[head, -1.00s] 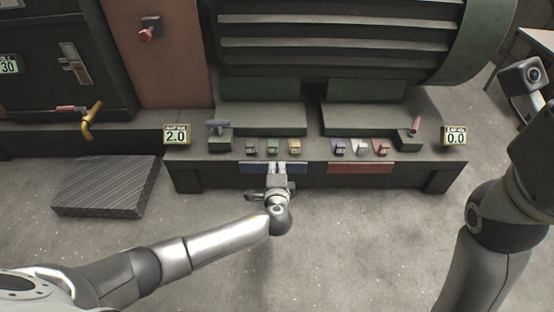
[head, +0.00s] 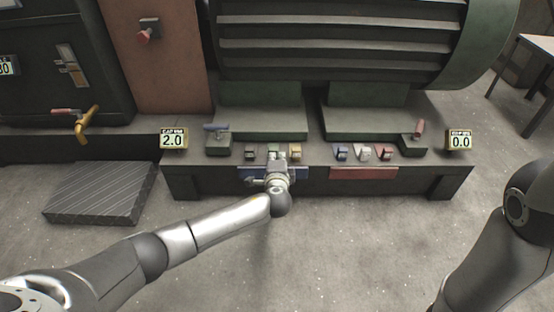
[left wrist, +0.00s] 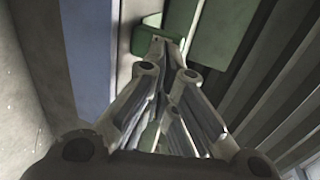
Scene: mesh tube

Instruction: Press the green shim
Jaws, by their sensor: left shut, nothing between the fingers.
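The green shim (head: 272,147) is the middle one of three small blocks on the front of the machine base, left of centre in the head view. My left gripper (head: 274,160) is shut and empty, right at the front of the green shim, and it hides the lower part of it. In the left wrist view the closed fingers (left wrist: 162,47) point at green surfaces just beyond the tips. I cannot tell whether the tips touch the shim. My right gripper is out of view.
A grey shim (head: 250,154) and a yellow shim (head: 295,153) flank the green one closely. A second group of shims (head: 363,154) sits to the right.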

